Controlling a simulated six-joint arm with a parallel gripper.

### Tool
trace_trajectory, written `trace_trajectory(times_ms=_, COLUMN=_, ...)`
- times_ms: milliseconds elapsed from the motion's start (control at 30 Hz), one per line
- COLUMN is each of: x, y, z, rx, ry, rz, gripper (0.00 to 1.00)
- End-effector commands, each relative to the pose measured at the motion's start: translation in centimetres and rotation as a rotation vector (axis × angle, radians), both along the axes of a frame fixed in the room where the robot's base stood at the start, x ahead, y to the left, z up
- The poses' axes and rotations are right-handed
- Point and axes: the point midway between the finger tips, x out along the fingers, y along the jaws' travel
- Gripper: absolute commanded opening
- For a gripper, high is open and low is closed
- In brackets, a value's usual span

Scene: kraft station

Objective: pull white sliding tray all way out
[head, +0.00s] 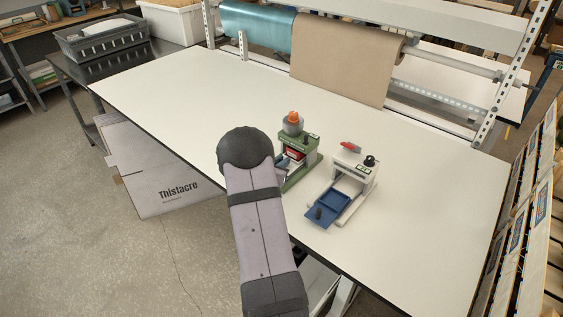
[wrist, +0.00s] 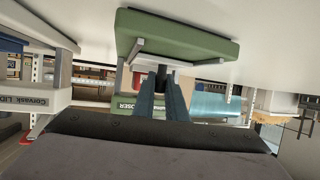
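A green press (head: 301,158) with an orange-topped grey knob stands on the table, its front partly hidden by my arm. A white press (head: 352,178) stands to its right, with a blue tray (head: 327,207) with a dark knob extending from its front. In the upside-down wrist view, the green base (wrist: 180,38) is close ahead, and a black knob (wrist: 161,72) shows between the fingertips of my gripper (wrist: 162,90). The fingers are apart; contact with the knob cannot be told.
The white table (head: 190,100) is clear left and right of the presses. Brown paper (head: 340,60) and blue film (head: 256,30) rolls hang at the back. A grey crate (head: 103,40) stands at back left. A carton (head: 165,178) is below the table's left edge.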

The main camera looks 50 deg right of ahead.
Motion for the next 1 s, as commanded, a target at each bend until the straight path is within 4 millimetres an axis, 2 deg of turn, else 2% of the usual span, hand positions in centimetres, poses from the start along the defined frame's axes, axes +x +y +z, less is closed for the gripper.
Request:
trace_trajectory(times_ms=167, x=0.1, y=0.7, z=0.0, rx=0.001, ry=0.0, rz=0.001, gripper=0.0)
trace_trajectory(times_ms=267, x=0.2, y=2.5, z=0.0, rx=0.002, ry=0.001, rz=0.004, gripper=0.0)
trace_trajectory(times_ms=500, x=0.2, y=8.5, z=0.1, rx=0.002, ry=0.001, rz=0.006, gripper=0.0)
trace_trajectory(times_ms=600, x=0.1, y=9.9, z=0.1, rx=0.001, ry=0.001, rz=0.004, gripper=0.0)
trace_trajectory(times_ms=967, x=0.1, y=10.6, z=-0.1, rx=0.003, ry=0.001, rz=0.002, gripper=0.0)
trace_trajectory(times_ms=1000, x=0.1, y=10.6, z=-0.1, rx=0.003, ry=0.001, rz=0.004, gripper=0.19)
